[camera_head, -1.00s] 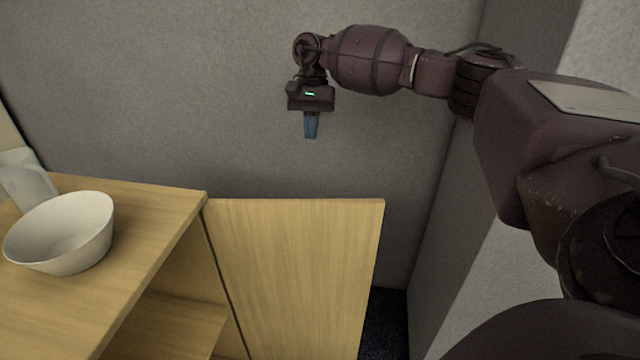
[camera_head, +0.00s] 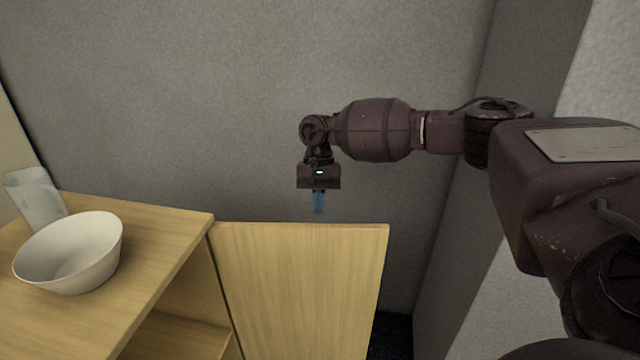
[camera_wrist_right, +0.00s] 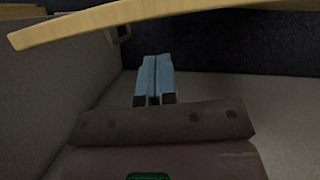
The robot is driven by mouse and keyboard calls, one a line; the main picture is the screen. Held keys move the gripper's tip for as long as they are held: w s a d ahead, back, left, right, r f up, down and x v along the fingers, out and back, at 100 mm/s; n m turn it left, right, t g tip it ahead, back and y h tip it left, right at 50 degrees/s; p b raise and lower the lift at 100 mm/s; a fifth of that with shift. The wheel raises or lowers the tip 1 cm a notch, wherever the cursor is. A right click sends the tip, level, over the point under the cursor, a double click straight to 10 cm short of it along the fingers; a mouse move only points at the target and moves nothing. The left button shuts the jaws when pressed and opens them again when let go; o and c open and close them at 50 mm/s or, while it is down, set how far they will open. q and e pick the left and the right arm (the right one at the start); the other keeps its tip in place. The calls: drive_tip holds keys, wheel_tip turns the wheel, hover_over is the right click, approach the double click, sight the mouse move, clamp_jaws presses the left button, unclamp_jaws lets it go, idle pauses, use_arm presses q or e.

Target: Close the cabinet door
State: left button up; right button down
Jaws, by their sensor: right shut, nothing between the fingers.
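The wooden cabinet door (camera_head: 300,290) stands open, swung out to the right of the cabinet (camera_head: 175,215), whose inside shows at its right side. My right gripper (camera_head: 318,210) points down just above and behind the door's top edge, apart from it in the head view. Its blue fingers (camera_wrist_right: 154,78) are shut with nothing between them. In the right wrist view the door's edge (camera_wrist_right: 120,18) runs across the top, beyond the fingertips. My left gripper is not in view.
A white bowl (camera_head: 70,255) and a pale translucent container (camera_head: 36,195) stand on the cabinet top. A grey wall (camera_head: 240,100) is behind the door, and another wall surface (camera_head: 455,220) is to the right. A dark floor strip (camera_head: 392,335) shows beside the door.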

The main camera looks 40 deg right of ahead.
drive_tip(key=shift+s+a+r, duration=0.15)
drive_tip(key=shift+s+a, duration=0.3)
drive_tip(key=shift+s, duration=0.15)
drive_tip(key=shift+s+a+r, duration=0.15)
drive_tip(key=shift+s+a, duration=0.3)
drive_tip(key=shift+s, duration=0.1)
drive_tip(key=shift+a+p, duration=0.1)
drive_tip(key=shift+p, duration=0.2)
